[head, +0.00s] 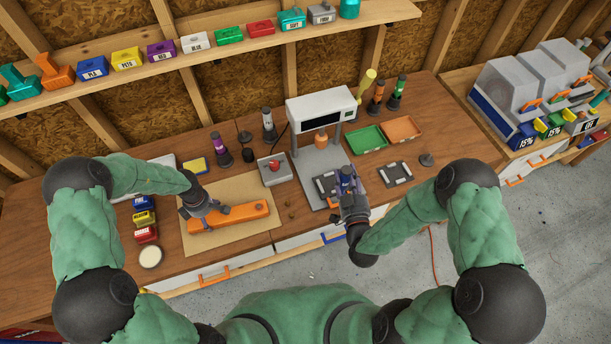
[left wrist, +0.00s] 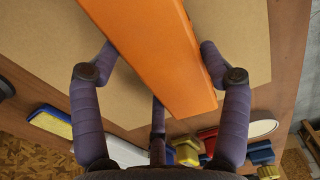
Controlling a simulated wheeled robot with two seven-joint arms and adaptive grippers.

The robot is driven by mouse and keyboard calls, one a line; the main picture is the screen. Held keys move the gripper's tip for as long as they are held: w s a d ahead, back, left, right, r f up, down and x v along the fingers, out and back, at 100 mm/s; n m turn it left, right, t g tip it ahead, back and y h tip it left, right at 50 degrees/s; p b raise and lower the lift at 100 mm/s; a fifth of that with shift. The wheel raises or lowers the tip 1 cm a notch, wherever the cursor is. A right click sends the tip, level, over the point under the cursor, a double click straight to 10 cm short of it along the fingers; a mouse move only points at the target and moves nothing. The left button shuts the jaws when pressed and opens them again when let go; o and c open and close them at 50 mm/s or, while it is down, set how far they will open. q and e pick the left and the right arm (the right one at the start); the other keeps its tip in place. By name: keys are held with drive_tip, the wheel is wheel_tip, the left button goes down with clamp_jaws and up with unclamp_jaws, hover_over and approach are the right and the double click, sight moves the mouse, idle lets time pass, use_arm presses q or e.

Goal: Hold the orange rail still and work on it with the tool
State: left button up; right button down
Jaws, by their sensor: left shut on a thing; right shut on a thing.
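The orange rail (head: 244,213) lies on a tan mat (head: 261,190) on the left part of the bench. My left gripper (head: 205,220) is over its left end. In the left wrist view the rail (left wrist: 165,50) runs between the fingers of my left gripper (left wrist: 158,50), which are closed against its two sides. My right gripper (head: 347,188) is at the front right of the white-headed press, shut on a small dark blue thing (head: 346,174), perhaps the tool. The fingers hide much of it, so I cannot tell its shape.
The press (head: 320,108) stands behind my right gripper. A green tray (head: 366,139) and an orange tray (head: 401,129) lie to its right. A grey box with a red knob (head: 275,168) stands between mat and press. Small coloured boxes (head: 144,217) line the left.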

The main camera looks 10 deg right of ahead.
drive_tip(key=a+r+n+y, duration=0.1)
drive_tip(key=a+n+y, duration=0.1)
drive_tip(key=a, duration=1.2)
drive_tip(key=w+a+r+n+g+y, duration=0.1)
drive_tip(key=a+y, duration=0.3)
drive_tip(key=a, duration=0.9)
drive_tip(key=shift+w+a+r+n, duration=0.25)
drive_tip(key=shift+a+r+n, duration=0.1)
drive_tip(key=shift+n, duration=0.15)
